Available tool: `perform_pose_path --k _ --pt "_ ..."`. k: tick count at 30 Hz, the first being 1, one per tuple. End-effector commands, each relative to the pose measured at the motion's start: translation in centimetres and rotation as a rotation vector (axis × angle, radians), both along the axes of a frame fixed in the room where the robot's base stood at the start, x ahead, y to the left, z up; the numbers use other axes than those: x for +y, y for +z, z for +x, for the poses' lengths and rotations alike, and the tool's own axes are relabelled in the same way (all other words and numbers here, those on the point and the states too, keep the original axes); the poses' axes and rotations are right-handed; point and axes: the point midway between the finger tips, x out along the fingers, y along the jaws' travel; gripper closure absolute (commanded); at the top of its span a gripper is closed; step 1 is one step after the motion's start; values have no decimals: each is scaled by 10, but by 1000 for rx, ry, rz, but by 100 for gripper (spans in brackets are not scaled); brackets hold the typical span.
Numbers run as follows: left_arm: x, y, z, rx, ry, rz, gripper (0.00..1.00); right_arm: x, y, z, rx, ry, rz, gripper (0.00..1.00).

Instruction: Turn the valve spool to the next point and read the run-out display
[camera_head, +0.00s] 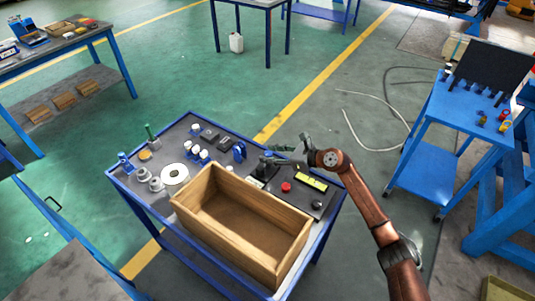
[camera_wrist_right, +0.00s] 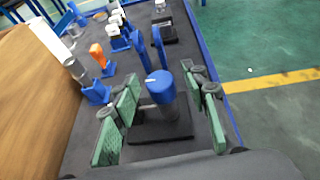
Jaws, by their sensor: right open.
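My right gripper (camera_head: 286,156) reaches over the cart's right part in the head view. In the right wrist view its green-padded fingers (camera_wrist_right: 161,88) are open, one on each side of an upright grey cylinder with a blue cap (camera_wrist_right: 160,86). That cylinder stands on a dark base plate (camera_wrist_right: 162,130); I cannot tell whether a pad touches it. Which part is the valve spool is not clear. A yellow display (camera_head: 311,181), likely the run-out display, sits on a dark panel beside a red button (camera_head: 286,187); its reading is too small to make out. My left gripper is out of view.
A wooden box (camera_head: 208,220) takes up the cart's front. Blue holders (camera_wrist_right: 97,92), an orange-topped piece (camera_wrist_right: 97,52) and a white ring (camera_head: 175,174) share the cart top. A blue tool cart (camera_head: 437,160) stands at right.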

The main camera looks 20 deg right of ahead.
Motion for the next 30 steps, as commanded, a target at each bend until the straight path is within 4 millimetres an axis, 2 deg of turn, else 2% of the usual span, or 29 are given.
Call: perform_pose_path --k 4,13,30 --pt "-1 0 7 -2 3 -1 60 6 -4 8 0 -1 2 59" --pt "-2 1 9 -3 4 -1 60 6 -4 8 -1 -3 1 59" --pt "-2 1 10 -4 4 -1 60 5 -4 8 -1 -4 1 98"
